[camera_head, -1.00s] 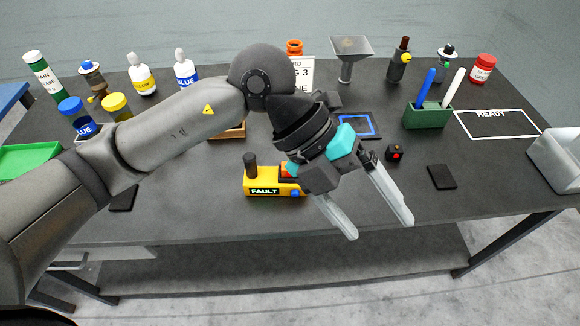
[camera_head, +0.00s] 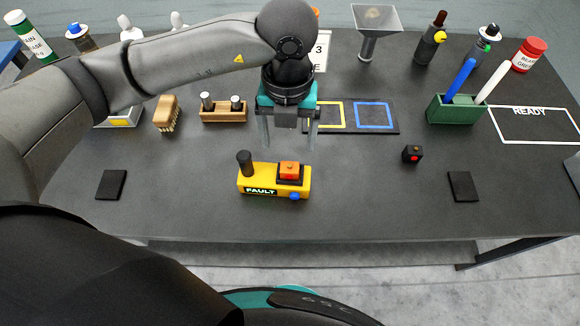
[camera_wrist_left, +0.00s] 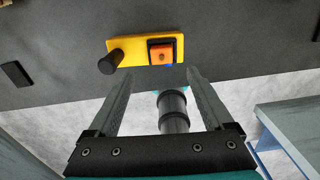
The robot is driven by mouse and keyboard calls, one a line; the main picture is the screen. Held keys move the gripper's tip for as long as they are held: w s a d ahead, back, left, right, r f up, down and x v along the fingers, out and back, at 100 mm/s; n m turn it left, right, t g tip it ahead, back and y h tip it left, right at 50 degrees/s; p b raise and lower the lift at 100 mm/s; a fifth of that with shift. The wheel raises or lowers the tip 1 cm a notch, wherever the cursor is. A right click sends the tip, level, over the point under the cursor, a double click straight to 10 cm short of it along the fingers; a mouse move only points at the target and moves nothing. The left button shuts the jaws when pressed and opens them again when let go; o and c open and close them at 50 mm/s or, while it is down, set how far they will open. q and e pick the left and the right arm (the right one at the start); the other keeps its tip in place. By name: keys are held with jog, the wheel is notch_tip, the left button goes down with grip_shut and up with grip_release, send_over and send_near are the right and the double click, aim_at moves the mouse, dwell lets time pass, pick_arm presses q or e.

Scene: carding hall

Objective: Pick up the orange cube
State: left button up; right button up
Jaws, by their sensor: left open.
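The orange cube (camera_head: 290,170) sits in a dark square holder on top of the yellow FAULT block (camera_head: 262,187), at its right end. A black upright knob (camera_head: 244,163) stands at the block's left end. In the left wrist view the orange cube (camera_wrist_left: 161,54) lies beyond the fingertips. My left gripper (camera_head: 288,145) points down with its two fingers spread and nothing between them. In the head view it hangs just behind the block, apart from the cube. My right gripper is not seen.
A wooden holder with two pegs (camera_head: 223,112) and a brush (camera_head: 168,114) stand behind left. A dark mat with yellow and blue squares (camera_head: 391,128) lies behind right. A small black box with a red button (camera_head: 412,153) is right. The table front is mostly clear.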

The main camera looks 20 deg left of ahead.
aim_at(290, 165)
pick_arm(q)
notch_tip(290, 165, down, 3)
jog(key=shift+f, duration=0.35)
notch_tip(290, 165, down, 4)
jog(key=shift+w+d+f, duration=0.1)
jog(key=shift+w+f, duration=0.05)
jog(key=shift+f, duration=0.35)
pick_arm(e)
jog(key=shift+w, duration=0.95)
pick_arm(q)
jog(key=shift+c, duration=0.4)
jog(key=shift+c, duration=0.7)
grip_shut()
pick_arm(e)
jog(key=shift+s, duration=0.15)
